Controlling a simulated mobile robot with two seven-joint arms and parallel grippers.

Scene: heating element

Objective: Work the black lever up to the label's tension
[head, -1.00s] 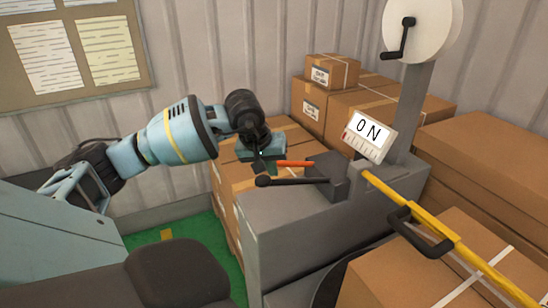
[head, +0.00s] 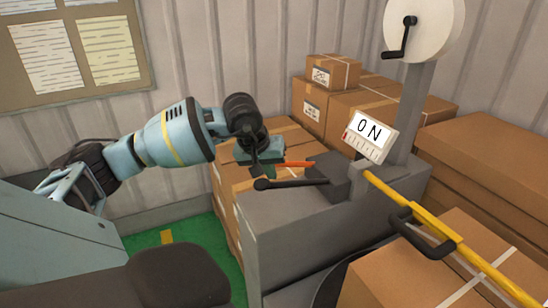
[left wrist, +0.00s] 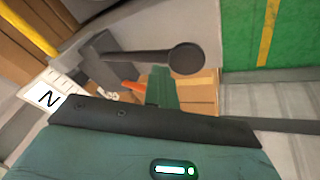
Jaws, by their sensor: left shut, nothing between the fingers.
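The black lever (head: 290,182) with a round knob sticks out to the left from a grey block on the machine (head: 310,240). An orange lever (head: 296,164) lies just behind it. The white display (head: 368,139) reads 0 N, with a small scale below. My left gripper (head: 268,173) is shut and empty, pointing down beside the black lever's knob and the orange lever's tip. In the left wrist view the black lever (left wrist: 150,57) and its knob lie just beyond the green fingers (left wrist: 162,86); I cannot tell whether they touch. My right gripper is out of view.
Stacked boxes (head: 345,105) stand behind the machine. A white reel (head: 424,28) with a crank sits on the post.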

